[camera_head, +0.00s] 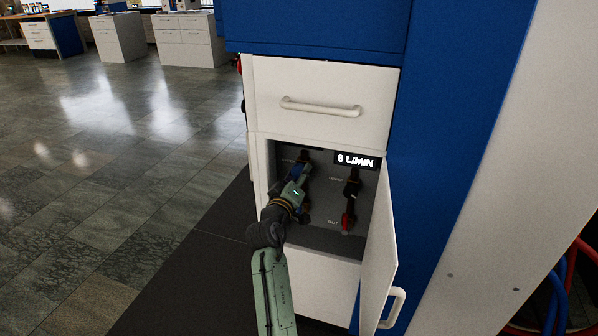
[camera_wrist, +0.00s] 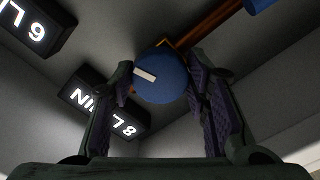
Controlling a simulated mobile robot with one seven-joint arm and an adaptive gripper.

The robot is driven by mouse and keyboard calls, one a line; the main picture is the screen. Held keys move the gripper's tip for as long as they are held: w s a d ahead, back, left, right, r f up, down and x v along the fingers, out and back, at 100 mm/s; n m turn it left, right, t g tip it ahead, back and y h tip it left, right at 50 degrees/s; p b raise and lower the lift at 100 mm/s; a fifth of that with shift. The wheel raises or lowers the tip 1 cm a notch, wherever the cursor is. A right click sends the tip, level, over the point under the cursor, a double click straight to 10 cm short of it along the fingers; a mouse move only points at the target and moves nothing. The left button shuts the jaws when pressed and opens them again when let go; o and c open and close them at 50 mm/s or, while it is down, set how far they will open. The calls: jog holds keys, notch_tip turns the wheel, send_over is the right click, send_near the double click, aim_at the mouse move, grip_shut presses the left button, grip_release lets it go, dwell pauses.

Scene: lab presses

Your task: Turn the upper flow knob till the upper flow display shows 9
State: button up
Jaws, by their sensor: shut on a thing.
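A blue round knob (camera_wrist: 168,88) with a white mark sits between the two fingers of my gripper (camera_wrist: 160,82) in the wrist view. The gripper is shut on it. A display (camera_wrist: 103,105) beside the knob appears upside down there and reads 8 L/MIN. In the head view my gripper (camera_head: 302,172) reaches into the upper left of an open cabinet recess and hides much of the held knob. Another display (camera_head: 356,161) at the recess's upper right reads 6 L/MIN. It shows partly in the wrist view (camera_wrist: 34,28).
A dark valve (camera_head: 352,188) and a red fitting (camera_head: 347,221) are at the right of the recess. The white door (camera_head: 380,255) stands open on the right. A drawer (camera_head: 320,103) is above. Open floor lies to the left.

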jog(key=shift+n+p, duration=0.55)
jog(key=shift+n, duration=0.55)
jog(key=o, duration=1.2)
jog(key=shift+c, duration=0.2)
jog(key=shift+s, duration=0.1)
jog(key=v, duration=1.2)
